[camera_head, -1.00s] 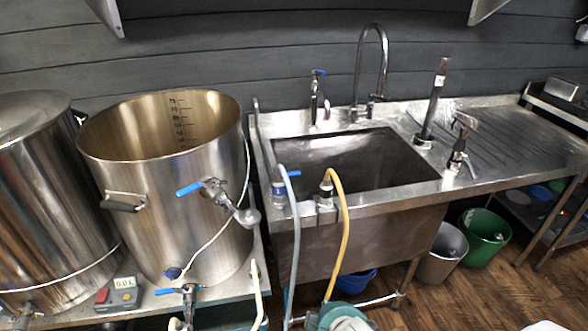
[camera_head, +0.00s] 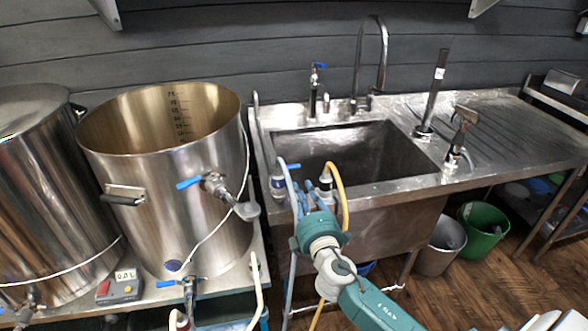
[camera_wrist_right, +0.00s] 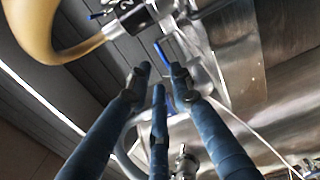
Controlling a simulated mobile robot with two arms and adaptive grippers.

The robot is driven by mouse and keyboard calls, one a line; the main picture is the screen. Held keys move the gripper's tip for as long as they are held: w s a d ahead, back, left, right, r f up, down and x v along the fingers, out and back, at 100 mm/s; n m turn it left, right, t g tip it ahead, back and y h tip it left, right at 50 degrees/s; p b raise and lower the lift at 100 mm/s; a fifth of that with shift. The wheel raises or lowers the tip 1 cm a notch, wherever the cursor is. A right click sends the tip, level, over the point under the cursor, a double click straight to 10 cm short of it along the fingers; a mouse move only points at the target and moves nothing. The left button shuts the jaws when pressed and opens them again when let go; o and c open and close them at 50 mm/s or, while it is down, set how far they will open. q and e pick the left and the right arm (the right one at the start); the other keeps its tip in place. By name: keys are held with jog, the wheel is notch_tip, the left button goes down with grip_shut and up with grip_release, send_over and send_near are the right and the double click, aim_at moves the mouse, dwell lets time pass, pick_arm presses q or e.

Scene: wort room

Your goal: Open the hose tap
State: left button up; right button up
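Two hose fittings stand at the sink's front edge: the left fitting (camera_head: 278,187) with a grey-blue hose and a blue lever (camera_head: 294,166), the right one (camera_head: 326,182) with a yellow hose (camera_head: 337,180). My right gripper (camera_head: 313,189) is at the sink front, between and just in front of the hoses. In the right wrist view its three dark blue fingers (camera_wrist_right: 160,75) are spread with nothing held. A blue lever (camera_wrist_right: 163,52) shows just beyond the fingertips; I cannot tell if they touch. The yellow hose (camera_wrist_right: 40,50) curves at upper left. My left gripper is not in view.
A large steel kettle (camera_head: 150,210) with blue-levered valves stands left of the sink. The sink basin (camera_head: 350,150) is empty. A green bucket (camera_head: 483,232) and a grey bin (camera_head: 443,245) stand on the floor to the right.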

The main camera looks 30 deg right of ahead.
aim_at(293, 167)
jog(key=shift+w+d+r, duration=0.15)
jog(key=shift+w, duration=0.45)
jog(key=x, duration=0.9)
jog(key=shift+w, duration=0.35)
grip_shut()
